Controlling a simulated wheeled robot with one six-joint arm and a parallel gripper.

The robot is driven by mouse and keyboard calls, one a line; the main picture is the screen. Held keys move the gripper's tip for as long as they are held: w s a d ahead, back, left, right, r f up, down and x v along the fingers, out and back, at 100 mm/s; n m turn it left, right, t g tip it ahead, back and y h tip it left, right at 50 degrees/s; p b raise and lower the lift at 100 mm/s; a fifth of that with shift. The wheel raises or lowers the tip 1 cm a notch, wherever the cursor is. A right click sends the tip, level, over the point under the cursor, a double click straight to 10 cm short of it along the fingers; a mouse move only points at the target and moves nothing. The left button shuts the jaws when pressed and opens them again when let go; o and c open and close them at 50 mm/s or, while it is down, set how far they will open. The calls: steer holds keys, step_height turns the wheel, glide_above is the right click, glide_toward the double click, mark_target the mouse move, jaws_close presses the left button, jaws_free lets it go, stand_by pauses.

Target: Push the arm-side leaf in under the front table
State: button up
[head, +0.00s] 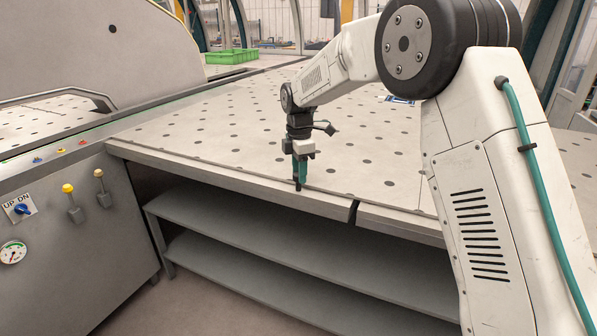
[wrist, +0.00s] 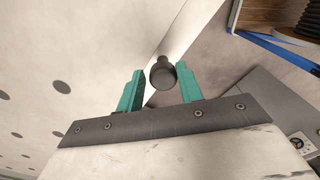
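The front table (head: 235,120) is a pale, perforated top with a thick front edge. My gripper (head: 300,172) points down at that edge, left of a dark gap (head: 354,212) in it. In the wrist view, its green fingers (wrist: 160,88) stand apart on either side of a dark round knob (wrist: 163,73), with a little space showing. The knob appears to be at the table's front edge; I cannot tell if the fingers touch it. Which panel is the arm-side leaf is unclear, and my arm hides part of the table's right side.
Two grey shelves (head: 240,216) lie open below the table. A control cabinet (head: 70,240) with levers and a gauge stands left. A green crate (head: 232,56) is at the back. Bare floor (head: 200,306) shows in front.

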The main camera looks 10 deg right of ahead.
steer(key=shift+o, duration=1.2)
steer(key=shift+w+d, duration=0.15)
steer(key=shift+d, duration=0.1)
steer(key=shift+a, duration=0.25)
step_height(320, 180, up, 8)
steer(key=shift+f, duration=0.1)
